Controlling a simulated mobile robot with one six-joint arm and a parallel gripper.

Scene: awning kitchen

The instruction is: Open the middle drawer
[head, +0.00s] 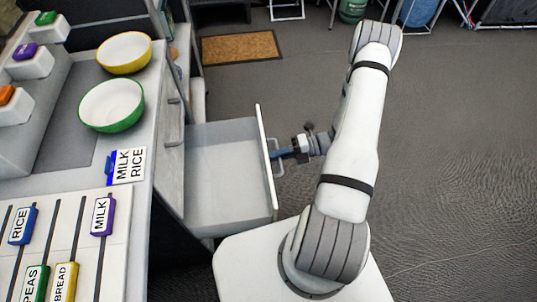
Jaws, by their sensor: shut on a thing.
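A white drawer (221,163) in the counter's side stands pulled out, and its inside looks empty. Its front panel (265,165) faces right and carries a pale bar handle (278,166). My gripper (277,155) reaches in from the right, its blue fingers shut on the handle. The fingertips are partly hidden at the handle. Whether other drawers lie below this one is hidden from this view.
The counter on the left bears a green bowl (111,105), a yellow bowl (124,53), a MILK RICE card (128,166) and several labelled sliders. A brown mat (241,47) lies on the floor behind. Open grey floor (455,140) extends to the right.

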